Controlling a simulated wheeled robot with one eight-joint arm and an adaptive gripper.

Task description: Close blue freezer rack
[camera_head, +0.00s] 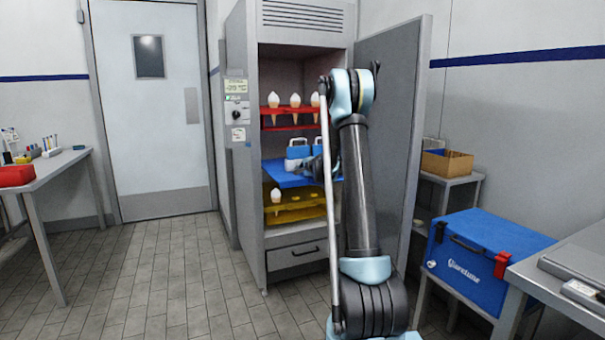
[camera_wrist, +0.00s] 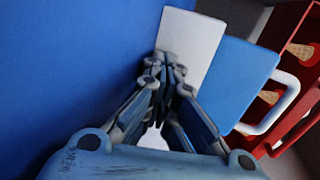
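The blue freezer rack (camera_head: 284,178) is the middle shelf of the open freezer cabinet and juts out from the front. A white box (camera_wrist: 190,40) and a blue box with a white handle (camera_wrist: 240,75) stand on it; their handles also show in the head view. In the wrist view the rack's blue surface (camera_wrist: 70,75) fills the left side. My gripper (camera_wrist: 167,68) is shut, its fingertips together just before the white box. I cannot tell whether they touch it. My arm hides the rack's right part in the head view.
A red rack (camera_head: 289,127) with several cones is above, a yellow rack (camera_head: 295,216) with a cone below. The freezer door (camera_head: 398,130) stands open at right. A blue cooler (camera_head: 475,262) stands at right, a table (camera_head: 45,172) at left. Floor at left is clear.

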